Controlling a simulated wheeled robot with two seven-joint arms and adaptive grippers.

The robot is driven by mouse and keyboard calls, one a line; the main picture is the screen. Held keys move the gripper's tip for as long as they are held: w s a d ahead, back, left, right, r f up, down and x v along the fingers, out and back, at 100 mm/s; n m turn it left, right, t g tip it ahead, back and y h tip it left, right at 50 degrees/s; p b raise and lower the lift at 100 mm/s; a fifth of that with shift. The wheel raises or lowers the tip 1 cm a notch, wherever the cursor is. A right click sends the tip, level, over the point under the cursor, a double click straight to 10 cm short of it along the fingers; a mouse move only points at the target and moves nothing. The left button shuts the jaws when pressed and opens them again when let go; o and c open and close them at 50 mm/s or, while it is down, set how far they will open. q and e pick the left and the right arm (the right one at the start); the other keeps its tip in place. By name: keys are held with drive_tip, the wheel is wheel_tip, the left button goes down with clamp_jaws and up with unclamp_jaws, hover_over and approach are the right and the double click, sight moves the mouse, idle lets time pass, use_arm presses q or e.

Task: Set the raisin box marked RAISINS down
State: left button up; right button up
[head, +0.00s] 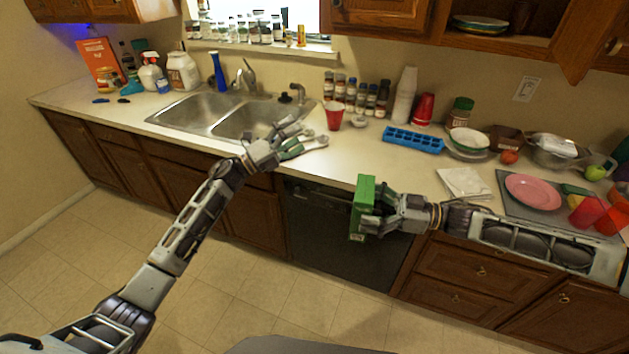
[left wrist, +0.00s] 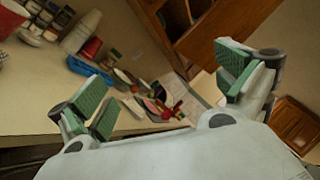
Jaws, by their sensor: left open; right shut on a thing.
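The raisin box is a green upright carton (head: 363,196) in the head view, in front of the counter edge and the dark dishwasher. My right gripper (head: 369,213) is shut on it from the right, and its fingers cover part of the box's side. The marking on the box is too small to read. My left gripper (head: 302,140) is open and empty above the counter edge, right of the sink. In the left wrist view its green-padded fingers (left wrist: 168,88) are spread wide with nothing between them.
The counter (head: 320,165) has bare room near its front edge between the sink (head: 196,113) and the white napkins (head: 465,183). A red cup (head: 333,115), a blue ice tray (head: 413,139), stacked bowls (head: 468,141) and a pink plate (head: 533,192) stand around it.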

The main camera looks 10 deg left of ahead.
use_arm(q)
drive_tip(key=s+d+r+m+g+h, duration=0.1)
drive_tip(key=s+d+m+g+h, duration=0.1)
drive_tip(key=s+d+m+g, duration=0.65)
drive_tip(key=m+g+y, duration=0.1)
drive_tip(key=m+g, duration=0.4)
drive_tip(key=m, duration=0.5)
approach(365, 187)
drive_tip(key=w+a, duration=0.1)
drive_tip(key=a, duration=0.1)
drive_tip(key=shift+s+d+m, duration=0.1)
drive_tip(key=shift+s+m, duration=0.3)
drive_tip(key=shift+m, duration=0.75)
drive_tip(key=shift+d, duration=0.1)
drive_tip(key=shift+s+d, duration=0.2)
drive_tip(key=shift+d, duration=2.7)
drive_tip(key=shift+s+d, duration=0.2)
drive_tip(key=shift+d, duration=2.75)
